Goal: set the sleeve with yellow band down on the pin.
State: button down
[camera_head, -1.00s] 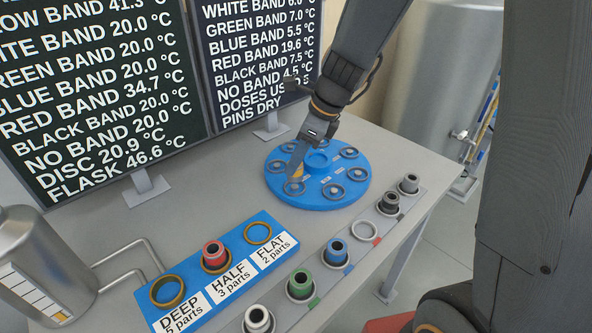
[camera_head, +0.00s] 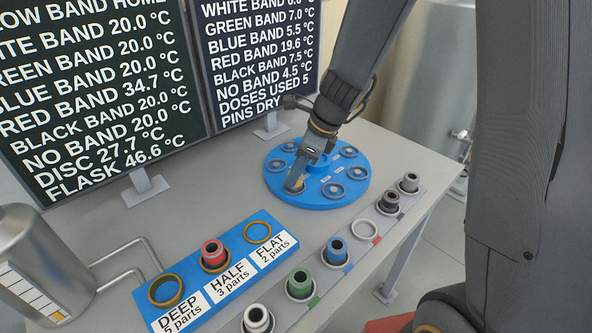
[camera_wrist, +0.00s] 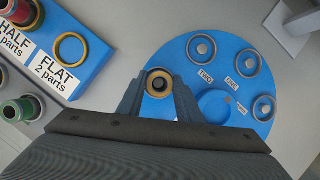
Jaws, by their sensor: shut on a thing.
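The sleeve with yellow band (camera_wrist: 159,74) is between the fingers of my gripper (camera_wrist: 159,90) in the wrist view, seen from above with its yellow ring around a dark bore. My gripper (camera_head: 297,184) is shut on it at the front-left edge of the blue disc (camera_head: 318,202) in the head view. The sleeve is low at one of the disc's pin places. The pin under it is hidden, and I cannot see how far down the sleeve sits. Other disc places show grey rings with bare pins (camera_wrist: 202,49).
A blue tray (camera_head: 205,312) marked DEEP, HALF and FLAT holds a red-banded sleeve (camera_head: 214,252). A grey rack in front holds several sleeves, including green (camera_head: 300,283) and blue (camera_head: 337,250). Screens (camera_head: 90,90) stand behind; the left one's cropped top line ends "LOW BAND HOME".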

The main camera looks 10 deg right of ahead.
jog(key=c, duration=1.3)
grip_release()
jog(key=shift+s+f, duration=0.1)
jog(key=shift+f, duration=0.45)
jog(key=shift+o, duration=0.2)
jog(key=shift+r, duration=0.15)
jog(key=shift+r, duration=0.15)
jog(key=shift+r, duration=0.3)
jog(key=v, duration=1.2)
jog(key=s+d+f+n+h, duration=0.1)
jog(key=s+d+f+n, duration=0.1)
jog(key=n, duration=0.5)
jog(key=s+d+f+n+h, duration=0.1)
jog(key=s+f+n, duration=0.2)
jog(key=s+n, duration=0.3)
jog(key=s+d+f+n+g+h, duration=0.1)
jog(key=s+d+f+n+h, duration=0.1)
jog(key=n, duration=0.6)
jog(key=shift+s+d+f+n, duration=0.15)
jog(key=shift+s+f, duration=0.3)
jog(key=shift+s, duration=0.05)
jog(key=shift+s+d+f+n, duration=0.15)
jog(key=shift+s+f, duration=0.25)
jog(key=shift+s, duration=0.15)
jog(key=shift+s+d+f+n, duration=0.15)
jog(key=shift+s+n, duration=0.1)
jog(key=shift+n, duration=0.35)
